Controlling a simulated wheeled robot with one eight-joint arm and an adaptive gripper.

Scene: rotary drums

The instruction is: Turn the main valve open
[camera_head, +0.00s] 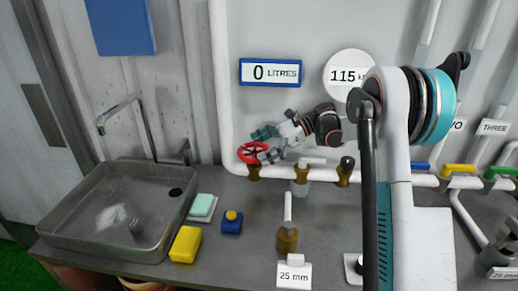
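The red round valve wheel (243,151) sits on a brass fitting at the left end of the white pipe along the wall. My gripper (264,145) is at the right side of this wheel. Its two fingers are spread apart, one at the wheel's upper right and one at its lower right. I cannot tell whether either finger touches the rim. The display (270,72) on the wall above reads 0 LITRES.
A metal sink (80,235) with a tap is at the left. A yellow block (186,244), a blue block with a yellow knob (232,223) and a sponge (202,205) lie beside it. Yellow (457,168) and green (497,171) handles are on the right pipes. My arm hides the middle right.

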